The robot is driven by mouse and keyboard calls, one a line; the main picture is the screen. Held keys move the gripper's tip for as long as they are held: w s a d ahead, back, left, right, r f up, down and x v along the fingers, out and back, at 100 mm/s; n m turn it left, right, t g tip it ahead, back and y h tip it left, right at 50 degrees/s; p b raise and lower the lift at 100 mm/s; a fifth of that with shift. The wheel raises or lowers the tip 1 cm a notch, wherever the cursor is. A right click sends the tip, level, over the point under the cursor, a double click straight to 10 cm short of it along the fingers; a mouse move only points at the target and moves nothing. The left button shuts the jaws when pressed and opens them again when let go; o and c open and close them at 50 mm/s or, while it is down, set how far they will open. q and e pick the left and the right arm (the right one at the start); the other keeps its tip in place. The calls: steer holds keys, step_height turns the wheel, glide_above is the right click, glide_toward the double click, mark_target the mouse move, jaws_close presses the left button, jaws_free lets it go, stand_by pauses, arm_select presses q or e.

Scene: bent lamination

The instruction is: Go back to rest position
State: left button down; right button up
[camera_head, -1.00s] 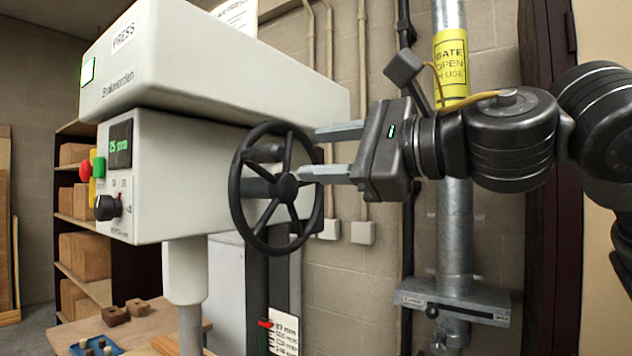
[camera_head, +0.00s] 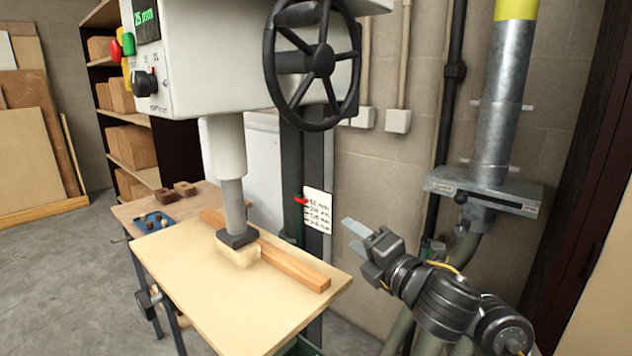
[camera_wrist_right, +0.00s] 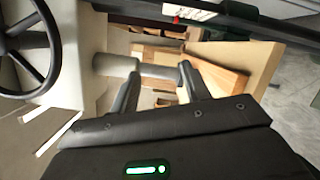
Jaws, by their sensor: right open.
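My right gripper (camera_head: 356,237) is open and empty. In the head view it is in the air to the right of the press table, below the handwheel (camera_head: 318,60) and apart from it. In the right wrist view its two fingers (camera_wrist_right: 160,88) stand apart with nothing between them. The handwheel also shows at the left edge of the right wrist view (camera_wrist_right: 22,45). My left gripper is not in view.
A scale card (camera_head: 317,210) stands behind. A metal pipe with a bracket (camera_head: 480,190) is at the right. Free floor lies left.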

steer(key=s+d+f+m+g+h, duration=0.2)
steer(key=s+d+f+m, duration=0.15)
steer(key=f+m, duration=0.45)
steer(key=s+d+f+m+g+h, duration=0.1)
steer(key=s+d+f+m+h, duration=0.3)
steer(key=f, duration=0.7)
steer(key=s+d+f+m+g+h, duration=0.1)
steer(key=s+d+f+m+g, duration=0.3)
steer(key=f, duration=0.6)
steer(key=s+d+f+m+g+h, duration=0.15)
steer(key=s+f+m, duration=0.25)
steer(key=s, duration=0.4)
steer(key=s+d+f+m+g, duration=0.25)
steer(key=s+f, duration=0.25)
steer(key=s, duration=0.3)
steer(key=s+d+f+m+g+h, duration=0.15)
steer(key=s+f+m, duration=0.25)
steer(key=s, duration=0.4)
step_height(320, 180, down, 24)
steer(key=s+d+f+g, duration=0.1)
steer(key=s+d+f, duration=0.1)
steer(key=s+f, duration=0.6)
steer(key=s+d+f+g, duration=0.1)
steer(key=s+f, duration=0.7)
steer(key=f, duration=0.1)
steer(key=shift+s+d, duration=0.2)
steer(key=shift+d, duration=0.15)
steer(key=shift+n, duration=0.25)
